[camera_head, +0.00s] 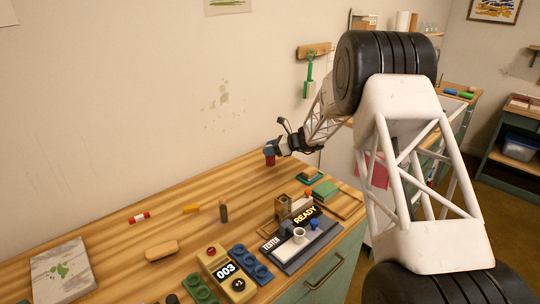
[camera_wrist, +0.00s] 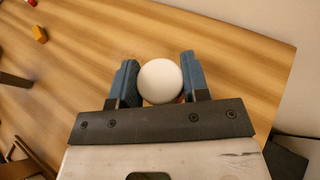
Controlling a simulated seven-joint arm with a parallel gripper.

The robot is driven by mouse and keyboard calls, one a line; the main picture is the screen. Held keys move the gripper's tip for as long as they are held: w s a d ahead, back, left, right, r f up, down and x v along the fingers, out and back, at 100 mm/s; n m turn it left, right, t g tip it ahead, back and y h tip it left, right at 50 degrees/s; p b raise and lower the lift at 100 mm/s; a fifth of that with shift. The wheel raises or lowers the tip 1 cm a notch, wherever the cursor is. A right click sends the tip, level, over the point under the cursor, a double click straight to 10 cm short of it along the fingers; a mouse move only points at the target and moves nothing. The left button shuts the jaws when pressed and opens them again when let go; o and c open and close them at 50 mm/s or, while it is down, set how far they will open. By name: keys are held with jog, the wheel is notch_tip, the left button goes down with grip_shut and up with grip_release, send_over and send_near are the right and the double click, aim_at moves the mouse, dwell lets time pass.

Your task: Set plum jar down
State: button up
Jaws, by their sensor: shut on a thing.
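My gripper (camera_head: 273,150) is over the back right part of the wooden table in the head view. It is shut on the plum jar (camera_head: 270,160), a small dark red jar that hangs below the fingers. In the wrist view a round white top (camera_wrist: 160,80), seemingly the jar's, sits between the two blue fingers of my gripper (camera_wrist: 159,82). A little red shows beside the right finger. The jar's base is hidden in the wrist view, and I cannot tell its exact height above the table.
The wooden table (camera_head: 110,240) is clear around the jar. A tester (camera_head: 297,238) with a READY sign, a counter box (camera_head: 226,271), a blue tray (camera_head: 251,264) and a green block (camera_head: 325,190) stand nearer the front. A dark upright bottle (camera_head: 223,212) stands mid-table. The wall is close behind.

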jog(key=shift+f, duration=1.4)
jog(key=shift+f, duration=0.15)
jog(key=o, duration=1)
jog(key=v, duration=1.2)
jog(key=shift+r, duration=0.2)
